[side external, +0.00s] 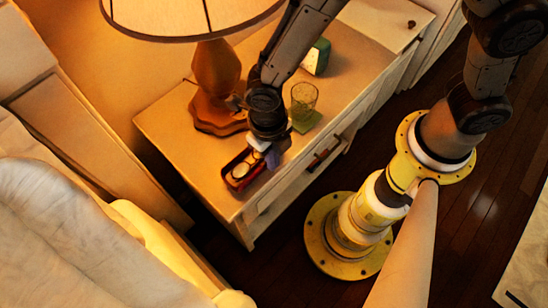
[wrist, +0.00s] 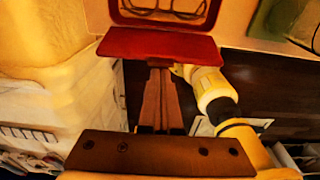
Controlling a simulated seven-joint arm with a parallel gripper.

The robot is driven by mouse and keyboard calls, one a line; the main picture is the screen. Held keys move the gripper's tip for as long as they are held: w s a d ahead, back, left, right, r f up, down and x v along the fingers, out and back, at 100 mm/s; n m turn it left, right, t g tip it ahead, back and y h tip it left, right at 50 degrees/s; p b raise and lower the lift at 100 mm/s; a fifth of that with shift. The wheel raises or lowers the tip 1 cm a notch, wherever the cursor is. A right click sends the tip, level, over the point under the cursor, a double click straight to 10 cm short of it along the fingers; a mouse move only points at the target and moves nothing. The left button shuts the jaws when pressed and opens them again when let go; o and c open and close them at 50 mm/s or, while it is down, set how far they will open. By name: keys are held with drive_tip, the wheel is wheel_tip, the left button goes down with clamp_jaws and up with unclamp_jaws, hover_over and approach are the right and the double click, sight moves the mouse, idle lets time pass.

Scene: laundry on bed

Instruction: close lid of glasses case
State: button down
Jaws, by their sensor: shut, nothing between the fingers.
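The red glasses case (side external: 238,182) lies open on the nightstand beside the lamp. In the wrist view its red-rimmed tray (wrist: 163,20) is at the top edge, with dark-framed glasses (wrist: 168,11) inside. The lid (wrist: 160,46) is a red flap on the near side of the tray, swung open. My gripper (wrist: 160,66) is shut and empty. Its fingers point up at the lid's near edge, and their tips seem to be at or under it; I cannot tell whether they touch. In the side view my gripper (side external: 270,154) is right beside the case and partly covers it.
A lamp (side external: 213,85) stands close behind the case. A drinking glass (side external: 304,98) on a green coaster (side external: 306,123) and a green-and-white clock (side external: 317,56) stand to the right on the nightstand (side external: 165,125). The bed (side external: 70,240) is at the lower left.

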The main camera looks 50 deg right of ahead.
drive_tip(key=shift+w+r, duration=0.2)
drive_tip(key=shift+w, duration=0.35)
drive_tip(key=shift+w+r, duration=0.1)
drive_tip(key=shift+w, duration=0.3)
drive_tip(key=w, duration=0.6)
drive_tip(key=shift+f, duration=0.3)
drive_tip(key=shift+w, duration=0.1)
drive_tip(key=shift+r, duration=0.1)
idle(0.4)
